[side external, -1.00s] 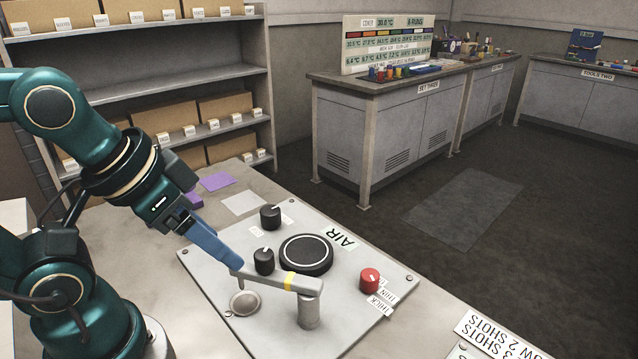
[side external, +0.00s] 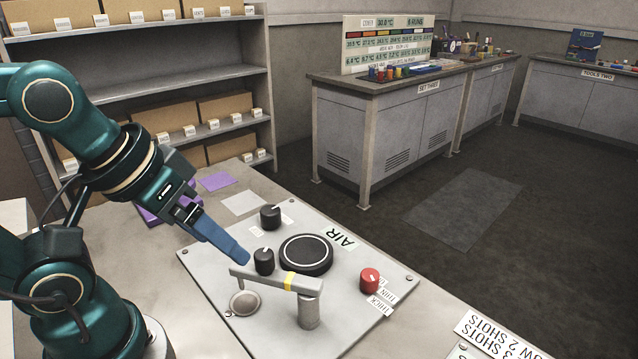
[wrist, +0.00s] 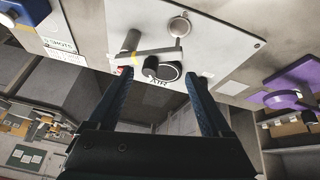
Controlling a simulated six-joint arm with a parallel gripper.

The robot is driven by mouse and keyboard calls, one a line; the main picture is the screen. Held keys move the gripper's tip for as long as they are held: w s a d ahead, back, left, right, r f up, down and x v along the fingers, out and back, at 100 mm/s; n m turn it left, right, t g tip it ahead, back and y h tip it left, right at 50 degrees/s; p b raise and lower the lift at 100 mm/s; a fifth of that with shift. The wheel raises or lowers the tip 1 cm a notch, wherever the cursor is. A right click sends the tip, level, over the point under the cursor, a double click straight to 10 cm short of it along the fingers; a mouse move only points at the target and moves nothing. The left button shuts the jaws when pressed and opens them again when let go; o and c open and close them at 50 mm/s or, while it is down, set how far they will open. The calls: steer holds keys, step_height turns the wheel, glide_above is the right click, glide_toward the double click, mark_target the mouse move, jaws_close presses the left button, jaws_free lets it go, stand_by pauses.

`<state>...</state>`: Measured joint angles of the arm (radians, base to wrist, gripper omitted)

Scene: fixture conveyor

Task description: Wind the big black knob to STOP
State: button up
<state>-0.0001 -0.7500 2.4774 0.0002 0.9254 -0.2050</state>
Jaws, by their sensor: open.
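A wide, low black round knob or disc (side external: 306,254) with a pale ring sits on the grey panel (side external: 365,332), beside an AIR label. Two smaller black knobs, a rear one (side external: 270,217) and a front one (side external: 264,261), stand left of it. I cannot read STOP anywhere. My gripper (side external: 240,257) is open and empty, its blue fingers pointing down toward the panel near the front small knob and the lever's free end. In the wrist view the fingers (wrist: 157,75) are spread apart, with a black knob (wrist: 150,68) and the disc (wrist: 168,73) between them.
A grey lever (side external: 276,280) with a yellow band on a post crosses the panel's front, close to my fingers. A red knob (side external: 370,280) stands right, by THIN and THICK labels. A round metal button (side external: 244,303) lies front left. Purple items (side external: 217,181) lie behind.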

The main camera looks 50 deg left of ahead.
steer(key=w+a+r+n, duration=0.2)
steer(key=w+r+n, duration=0.35)
steer(key=n, duration=0.35)
steer(key=n+g, duration=0.5)
steer(key=n, duration=1)
glide_above(270, 210)
steer(key=d, duration=0.2)
step_height(270, 210, down, 10)
steer(key=shift+n+g, duration=0.3)
steer(key=f, duration=0.1)
steer(key=a+f, duration=0.1)
steer(key=f, duration=0.1)
steer(key=a+f, duration=0.1)
steer(key=shift+w+f, duration=0.1)
steer(key=shift+f, duration=0.25)
steer(key=shift+a+f, duration=0.1)
steer(key=shift+f, duration=2.45)
